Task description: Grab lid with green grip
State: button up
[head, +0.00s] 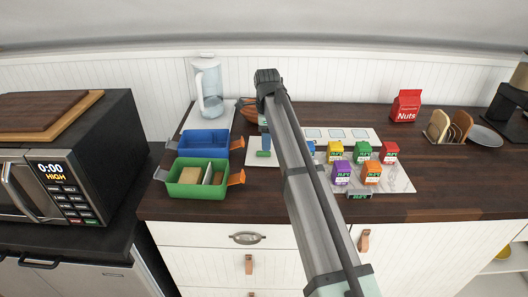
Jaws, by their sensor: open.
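A small green grip (263,153), with a blue part just above it, shows on a flat white piece (256,160) on the counter, just left of my arm. The white piece looks like the lid, but my arm hides its right side. My arm reaches up from the lower right, and its far end bends down behind the green grip. My gripper (263,124) is only partly seen there, above and beyond the grip. It is open and seems to hold nothing. I cannot tell its exact height over the lid.
A green bin (197,192) with dividers and a blue bin (203,134), both with orange handles, stand left. A clear pitcher (208,88) is behind them. Several colored cartons (341,174) stand right of my arm. A red nuts bag (405,106) is farther back. The right counter front is clear.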

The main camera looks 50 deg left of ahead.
notch_tip(320, 180, down, 4)
jog(key=shift+s+d+f, duration=0.1)
jog(key=shift+c, duration=0.2)
grip_shut()
dwell(0.3)
